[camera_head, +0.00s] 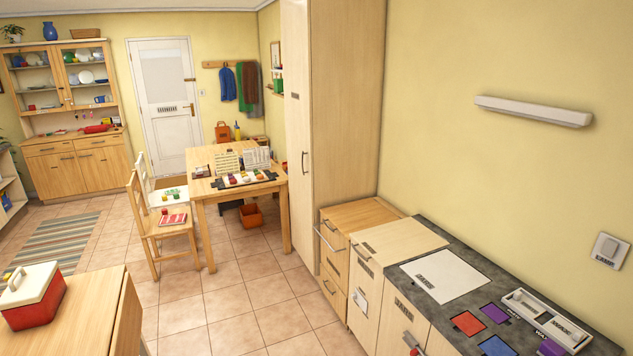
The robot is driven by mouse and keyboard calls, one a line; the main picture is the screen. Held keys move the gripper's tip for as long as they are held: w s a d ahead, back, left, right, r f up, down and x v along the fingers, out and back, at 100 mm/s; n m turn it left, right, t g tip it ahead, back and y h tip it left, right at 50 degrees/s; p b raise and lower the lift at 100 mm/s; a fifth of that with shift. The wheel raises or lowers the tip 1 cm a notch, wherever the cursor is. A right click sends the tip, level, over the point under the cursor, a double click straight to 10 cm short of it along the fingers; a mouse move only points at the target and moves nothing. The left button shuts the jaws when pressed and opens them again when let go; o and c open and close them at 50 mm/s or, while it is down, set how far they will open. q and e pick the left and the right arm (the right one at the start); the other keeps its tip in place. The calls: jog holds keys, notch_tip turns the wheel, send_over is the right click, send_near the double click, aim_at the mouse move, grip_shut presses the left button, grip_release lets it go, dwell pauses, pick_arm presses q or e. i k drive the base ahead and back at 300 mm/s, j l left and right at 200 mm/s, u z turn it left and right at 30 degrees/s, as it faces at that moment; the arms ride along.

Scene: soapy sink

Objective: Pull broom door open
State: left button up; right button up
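A tall narrow cabinet (299,130), which looks like the broom cupboard, stands from floor to ceiling at the centre. Its pale front door faces left and looks shut. A dark vertical handle (303,162) sits on the door at mid height, and a small dark label (295,96) sits above it, too small to read. The wooden side of the cabinet faces me. Neither of my grippers is in view.
Low drawers (334,248) and a dark worktop (400,262) run from the cabinet toward me on the right. A dining table (238,190) and chairs (165,232) stand to the left. A wooden counter (90,310) is at the lower left. Tiled floor (235,300) between is clear.

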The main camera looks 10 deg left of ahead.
aim_at(295, 15)
jog(key=i+j+u, duration=0.2)
jog(key=i+u, duration=0.2)
jog(key=i, duration=0.65)
jog(key=i+l+u, duration=0.15)
jog(key=i+u, duration=0.25)
jog(key=i, duration=0.65)
jog(key=i+j+z, duration=0.1)
jog(key=i+z, duration=0.2)
jog(key=i, duration=0.2)
jog(key=i+j+z, duration=0.3)
jog(key=i, duration=0.2)
jog(key=i+j+z, duration=0.35)
jog(key=i, duration=0.15)
